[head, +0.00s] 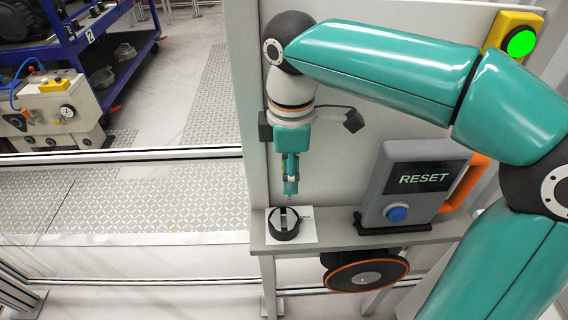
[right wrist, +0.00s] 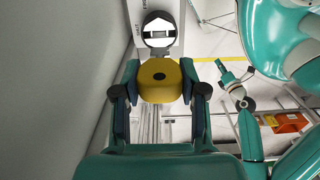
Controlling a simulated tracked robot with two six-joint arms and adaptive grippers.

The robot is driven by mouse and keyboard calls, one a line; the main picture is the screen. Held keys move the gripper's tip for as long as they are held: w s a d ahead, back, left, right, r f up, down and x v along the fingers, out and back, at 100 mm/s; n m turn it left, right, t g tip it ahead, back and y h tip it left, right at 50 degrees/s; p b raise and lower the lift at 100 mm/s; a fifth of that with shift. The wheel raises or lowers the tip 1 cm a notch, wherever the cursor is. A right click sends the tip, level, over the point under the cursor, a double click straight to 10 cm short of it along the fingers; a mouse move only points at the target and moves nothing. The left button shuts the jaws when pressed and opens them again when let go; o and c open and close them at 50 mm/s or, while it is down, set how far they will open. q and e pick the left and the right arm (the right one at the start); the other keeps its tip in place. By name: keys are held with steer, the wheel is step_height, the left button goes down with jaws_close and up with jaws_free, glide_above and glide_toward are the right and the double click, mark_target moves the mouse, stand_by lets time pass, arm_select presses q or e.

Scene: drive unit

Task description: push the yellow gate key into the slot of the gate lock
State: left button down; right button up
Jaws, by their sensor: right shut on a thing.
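My right gripper (head: 290,188) points down just above the shelf by the grey wall. In the right wrist view it (right wrist: 160,92) is shut on the yellow gate key (right wrist: 160,68), a rounded block with a dark spot, held between both fingers. I cannot make out the key in the head view. My left gripper is not clearly seen.
A grey RESET box (head: 410,165) with a blue button stands on the shelf (head: 340,240) to the right. A yellow box with a green light (head: 521,42) is on the wall above. An orange-rimmed black disc (head: 366,274) hangs below the shelf.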

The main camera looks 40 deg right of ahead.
steer(key=shift+w+a, duration=0.35)
steer(key=shift+a, duration=0.05)
steer(key=shift+f, duration=0.1)
steer(key=shift+f, duration=0.1)
steer(key=shift+s+f+b, duration=0.1)
steer(key=shift+f+b, duration=0.1)
steer(key=shift+b, duration=0.2)
steer(key=b, duration=0.6)
glide_above(284, 224)
step_height(284, 224, down, 6)
steer(key=shift+s+a, duration=0.15)
steer(key=shift+s, duration=0.15)
steer(key=shift+w+p, duration=0.1)
steer(key=shift+p, duration=0.3)
stand_by(0.4)
steer(key=shift+f+b, duration=0.4)
steer(key=shift+f, duration=0.1)
steer(key=shift+f+b, duration=1.05)
steer(key=shift+f, duration=0.4)
